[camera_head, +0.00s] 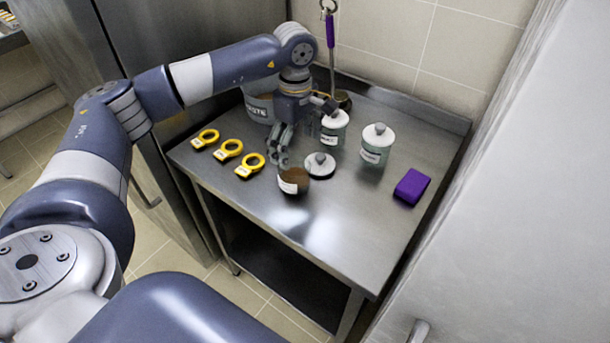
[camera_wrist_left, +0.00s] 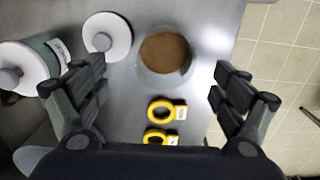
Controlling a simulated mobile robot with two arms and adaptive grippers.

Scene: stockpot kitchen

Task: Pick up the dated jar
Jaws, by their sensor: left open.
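An open jar with brown contents and a white label (camera_head: 293,182) stands near the table's front edge. From above, the wrist view shows its brown round top (camera_wrist_left: 165,52). Two clear jars with white knobbed lids stand behind it, one in the middle (camera_head: 334,130) and one to the right (camera_head: 376,146). Their label text is too small to read, so I cannot tell which jar is dated. My left gripper (camera_head: 280,152) is open and empty, pointing down just behind the open jar. In the wrist view its fingers (camera_wrist_left: 160,88) are spread wide, with the jar beyond them. My right gripper is out of view.
A loose white lid (camera_head: 320,164) lies beside the open jar. Several yellow rings with tags (camera_head: 228,150) lie to the left. A waste container (camera_head: 259,108) stands behind my gripper. A purple block (camera_head: 411,187) lies at right. The front right of the steel table (camera_head: 340,235) is clear.

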